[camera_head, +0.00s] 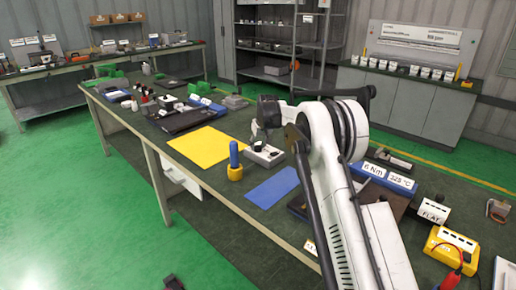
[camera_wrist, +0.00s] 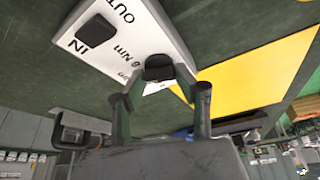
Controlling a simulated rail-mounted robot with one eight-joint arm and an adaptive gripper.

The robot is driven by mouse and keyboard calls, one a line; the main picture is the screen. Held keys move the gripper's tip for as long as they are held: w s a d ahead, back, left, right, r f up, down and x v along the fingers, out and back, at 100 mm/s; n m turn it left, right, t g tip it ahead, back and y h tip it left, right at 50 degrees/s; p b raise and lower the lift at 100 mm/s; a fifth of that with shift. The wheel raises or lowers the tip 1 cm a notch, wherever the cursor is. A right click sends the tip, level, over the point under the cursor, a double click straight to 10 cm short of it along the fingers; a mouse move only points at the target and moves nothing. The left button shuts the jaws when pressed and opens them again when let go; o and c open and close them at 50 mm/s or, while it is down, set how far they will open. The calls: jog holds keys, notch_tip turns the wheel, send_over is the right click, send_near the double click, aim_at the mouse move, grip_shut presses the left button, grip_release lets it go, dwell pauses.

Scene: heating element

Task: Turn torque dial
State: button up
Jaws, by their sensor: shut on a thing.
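A white box with a sloped top (camera_head: 266,156) stands on the green bench. In the wrist view the box (camera_wrist: 128,42) carries the words OUT, IN and a 6 Nm mark. A round black torque dial (camera_wrist: 159,66) sits near one end of its top, and a black square block (camera_wrist: 96,29) sits at the other. My gripper (camera_wrist: 159,76) has one finger on each side of the dial and is shut on it. In the head view my gripper (camera_head: 257,140) is above the box, and its fingers are small and partly hidden.
A yellow mat (camera_head: 207,150) lies left of the box and a blue mat (camera_head: 273,188) in front. A blue-handled tool in a yellow holder (camera_head: 235,172) stands near the front edge. Signs reading 6 Nm and 325 °C (camera_head: 387,176) stand at right.

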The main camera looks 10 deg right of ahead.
jog(key=shift+d+n+g+y+b, duration=0.15)
jog(key=shift+n+y, duration=0.25)
jog(key=shift+n, duration=0.7)
jog(key=shift+a+n+g+y+b, duration=0.15)
jog(key=shift+n+y+b, duration=0.2)
jog(key=shift+n, duration=0.75)
jog(key=o, duration=1.1)
jog(key=shift+o, duration=0.2)
jog(key=shift+d+r, duration=0.1)
jog(key=v, duration=1.1)
jog(key=shift+r, duration=0.4)
jog(key=shift+d, duration=0.15)
